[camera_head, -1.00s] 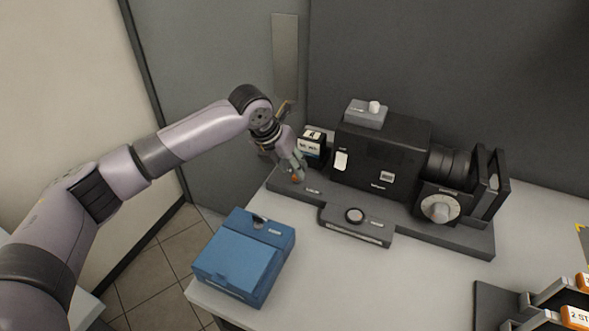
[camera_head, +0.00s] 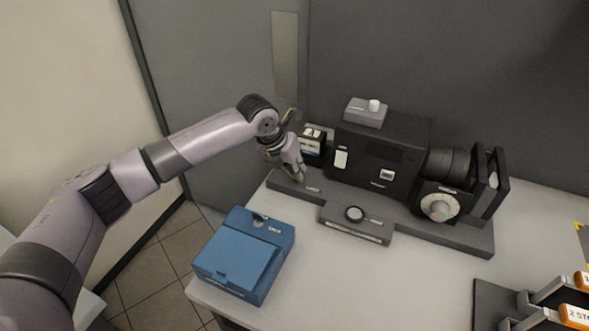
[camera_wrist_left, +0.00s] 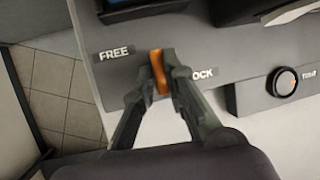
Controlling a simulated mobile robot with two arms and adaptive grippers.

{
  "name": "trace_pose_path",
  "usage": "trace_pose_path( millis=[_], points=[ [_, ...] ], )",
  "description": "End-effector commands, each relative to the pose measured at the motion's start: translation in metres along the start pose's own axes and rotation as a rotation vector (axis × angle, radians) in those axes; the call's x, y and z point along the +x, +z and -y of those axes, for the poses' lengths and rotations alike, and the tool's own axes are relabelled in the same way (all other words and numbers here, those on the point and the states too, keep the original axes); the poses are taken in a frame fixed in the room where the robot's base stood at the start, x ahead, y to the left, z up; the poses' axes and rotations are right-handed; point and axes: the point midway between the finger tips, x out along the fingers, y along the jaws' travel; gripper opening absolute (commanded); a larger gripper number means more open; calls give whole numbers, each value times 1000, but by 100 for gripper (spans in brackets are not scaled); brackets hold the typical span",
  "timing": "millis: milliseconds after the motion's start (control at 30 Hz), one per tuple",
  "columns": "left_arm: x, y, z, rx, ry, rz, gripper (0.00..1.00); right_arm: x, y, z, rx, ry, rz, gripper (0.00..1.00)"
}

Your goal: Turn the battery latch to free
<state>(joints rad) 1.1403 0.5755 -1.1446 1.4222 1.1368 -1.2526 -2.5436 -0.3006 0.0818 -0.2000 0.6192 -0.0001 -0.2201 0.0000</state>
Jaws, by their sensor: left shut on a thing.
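The battery latch (camera_wrist_left: 158,72) is a small orange lever on the dark base plate (camera_wrist_left: 110,85). In the left wrist view it stands between the FREE label (camera_wrist_left: 114,53) on the left and the LOCK label (camera_wrist_left: 204,74) on the right, whose first letter is covered by a finger. My left gripper (camera_wrist_left: 160,80) is shut on the latch, one finger on each side. In the head view my left gripper (camera_head: 298,177) is at the left end of the camera base, and it hides the latch there. My right gripper is not in view.
The black camera body (camera_head: 385,155) stands on the base, with a battery block (camera_head: 313,143) at its left end, close to my gripper. A grey box with a round knob (camera_head: 355,215) juts out in front. A blue case (camera_head: 240,260) sits at the table's left edge.

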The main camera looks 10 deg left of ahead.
Motion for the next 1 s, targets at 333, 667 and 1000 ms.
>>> trace_pose_path(
  millis=[333,667,1000],
  points=[
    [0,0,0,-1,0,0,0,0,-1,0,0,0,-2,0],
    [-3,0,2,-66,26,13,0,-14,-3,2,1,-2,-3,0],
    [-6,1,6,-303,124,63,0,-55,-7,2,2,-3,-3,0]
  ],
)
